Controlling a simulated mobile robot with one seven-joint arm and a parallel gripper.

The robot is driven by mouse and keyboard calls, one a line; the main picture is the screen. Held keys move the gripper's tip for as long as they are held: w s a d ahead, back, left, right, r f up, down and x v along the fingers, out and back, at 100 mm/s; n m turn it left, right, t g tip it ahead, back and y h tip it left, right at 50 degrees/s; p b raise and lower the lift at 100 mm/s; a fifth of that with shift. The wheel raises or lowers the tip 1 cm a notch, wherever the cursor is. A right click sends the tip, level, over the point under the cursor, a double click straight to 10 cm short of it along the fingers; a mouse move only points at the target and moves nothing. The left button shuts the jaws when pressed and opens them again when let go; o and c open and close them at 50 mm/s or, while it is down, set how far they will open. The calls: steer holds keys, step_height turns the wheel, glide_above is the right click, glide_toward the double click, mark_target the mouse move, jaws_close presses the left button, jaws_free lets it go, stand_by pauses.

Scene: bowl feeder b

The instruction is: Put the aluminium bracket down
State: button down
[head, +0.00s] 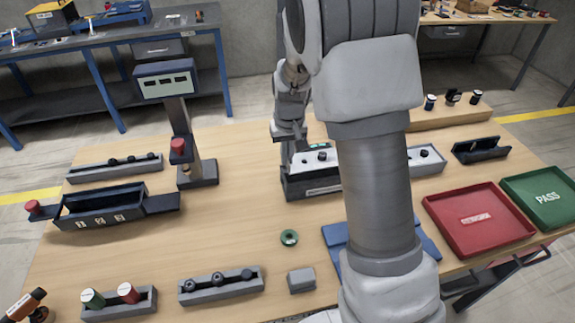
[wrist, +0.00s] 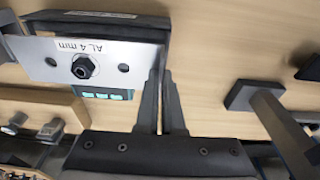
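The aluminium bracket (wrist: 50,68) is a silver plate marked "AL 4 mm" with a dark nut in its middle and a hole on each side. In the wrist view it lies against a dark fixture (wrist: 110,22), right end at my fingertips. My gripper (wrist: 161,85) has its fingers close together, with a thin edge of the bracket seeming to run between them. In the head view my gripper (head: 291,135) is low over the left end of the dark fixture (head: 312,187), where a pale plate with a black nut shows. My arm hides the fixture's middle.
A dark post stand (head: 198,172) and numbered bin (head: 103,208) are left. A green ring (head: 289,237) and grey block (head: 301,280) lie in front. Red tray (head: 450,235) and green PASS tray (head: 545,197) are right. Bare table lies left of the ring.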

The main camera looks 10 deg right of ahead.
step_height(320, 180, down, 4)
steer(key=shift+r, duration=0.25)
steer(key=shift+f+b, duration=0.55)
steer(key=shift+f, duration=0.1)
steer(key=c, duration=1.1)
jaws_free()
steer(key=shift+o, duration=0.2)
steer(key=shift+s, duration=0.1)
steer(key=shift+a, duration=0.15)
steer(key=shift+r, duration=0.1)
